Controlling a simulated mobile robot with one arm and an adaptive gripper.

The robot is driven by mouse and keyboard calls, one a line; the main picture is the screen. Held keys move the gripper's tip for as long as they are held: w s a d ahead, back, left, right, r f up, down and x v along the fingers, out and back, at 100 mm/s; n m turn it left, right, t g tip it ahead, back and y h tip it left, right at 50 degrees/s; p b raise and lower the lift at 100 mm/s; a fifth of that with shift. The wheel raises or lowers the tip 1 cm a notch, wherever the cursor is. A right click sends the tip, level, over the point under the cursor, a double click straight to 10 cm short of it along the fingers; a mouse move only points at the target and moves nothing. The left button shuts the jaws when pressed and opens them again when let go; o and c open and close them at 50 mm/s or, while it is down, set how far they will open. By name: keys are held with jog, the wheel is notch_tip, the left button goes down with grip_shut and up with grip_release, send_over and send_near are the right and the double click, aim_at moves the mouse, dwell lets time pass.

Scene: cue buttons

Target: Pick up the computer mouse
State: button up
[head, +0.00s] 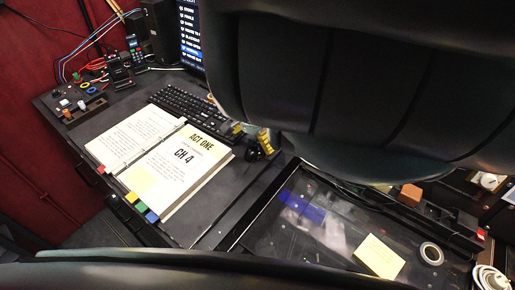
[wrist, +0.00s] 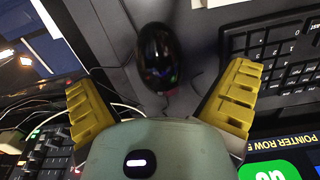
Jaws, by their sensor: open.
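The computer mouse (wrist: 157,52) is black and glossy. It lies on the dark desk in the upper middle of the wrist view, in line with the gap between my fingers and just beyond their tips. My gripper (wrist: 160,98) is open, with its yellow ridged fingers spread wide and nothing between them. In the head view the yellow fingers of my gripper (head: 251,135) show beside the right end of the keyboard, under my large dark arm.
A black keyboard (wrist: 275,50) lies close to the right finger. An open binder (head: 135,140) covers the desk left of my gripper. A glossy dark panel (head: 260,235) is in front, with a yellow note (head: 379,256) and a tape roll (head: 431,253). A monitor (head: 191,35) stands behind.

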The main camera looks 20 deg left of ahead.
aim_at(253, 148)
jog(key=shift+s+f, duration=0.2)
jog(key=shift+f, duration=1.4)
jog(key=shift+d+f, duration=0.1)
jog(key=shift+f, duration=0.25)
jog(key=shift+w, duration=0.1)
jog(key=c, duration=1)
jog(key=shift+r, duration=0.15)
